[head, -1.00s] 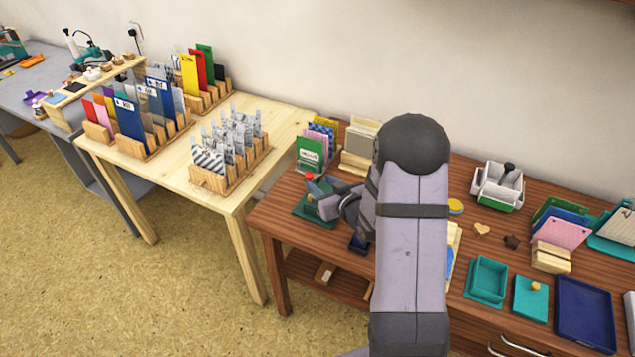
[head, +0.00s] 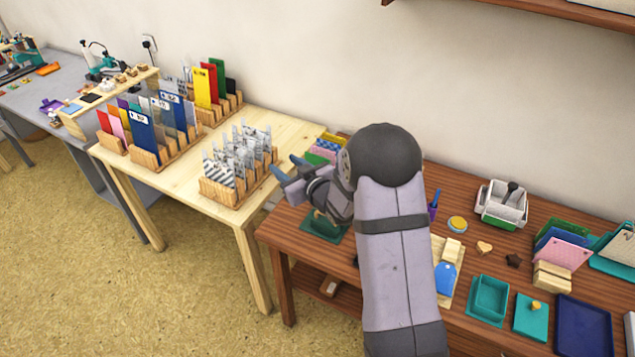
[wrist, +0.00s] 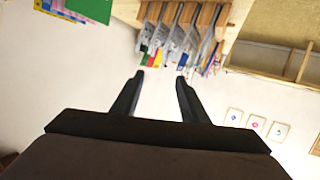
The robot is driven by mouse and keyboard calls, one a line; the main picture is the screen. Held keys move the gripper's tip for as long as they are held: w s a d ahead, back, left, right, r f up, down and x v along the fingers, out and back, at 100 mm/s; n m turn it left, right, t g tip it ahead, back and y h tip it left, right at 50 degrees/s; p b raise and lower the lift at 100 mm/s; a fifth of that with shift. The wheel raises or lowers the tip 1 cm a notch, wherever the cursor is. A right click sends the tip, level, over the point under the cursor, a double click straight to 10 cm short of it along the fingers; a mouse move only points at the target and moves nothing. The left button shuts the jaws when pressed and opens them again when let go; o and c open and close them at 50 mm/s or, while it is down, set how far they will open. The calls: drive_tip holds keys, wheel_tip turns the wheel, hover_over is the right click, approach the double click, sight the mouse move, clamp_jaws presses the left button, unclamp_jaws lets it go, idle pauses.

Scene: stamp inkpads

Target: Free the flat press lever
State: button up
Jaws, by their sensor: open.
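A green base plate (head: 325,230), which looks like part of a small press, lies at the left end of the brown table. My arm and wrist hide most of what stands on it, and I cannot make out a lever there now. My gripper (head: 286,176) is raised up and left of the base plate, near the right edge of the pale wooden table. Its jaws are open and empty. In the wrist view the two dark fingers (wrist: 160,80) stand apart with nothing between them.
The pale table (head: 265,120) bears a rack of grey patterned cards (head: 240,160) close left of my gripper. Coloured cards (head: 323,150) stand just behind it. A caddy (head: 503,205), green trays (head: 488,298) and a blue tray (head: 583,325) lie to the right.

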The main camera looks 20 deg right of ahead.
drive_tip(key=w+d+r+m+g+h, duration=0.35)
drive_tip(key=w+d+h, duration=0.2)
drive_tip(key=w, duration=0.25)
drive_tip(key=s+d+f+m+g, duration=0.2)
drive_tip(key=s+f+m+g, duration=0.2)
drive_tip(key=s+f+g, duration=0.5)
drive_tip(key=shift+w+d+f+n+t+p, duration=0.2)
drive_tip(key=shift+f+t+p, duration=0.25)
drive_tip(key=shift+f, duration=0.45)
drive_tip(key=shift+w+d+f+m+t+p, duration=0.1)
drive_tip(key=shift+w+f+t+p, duration=0.25)
drive_tip(key=shift+f, duration=0.55)
drive_tip(key=shift+w+d+f+n+t+p, duration=0.15)
drive_tip(key=shift+f+t+p, duration=0.35)
drive_tip(key=shift+f, duration=0.4)
clamp_jaws()
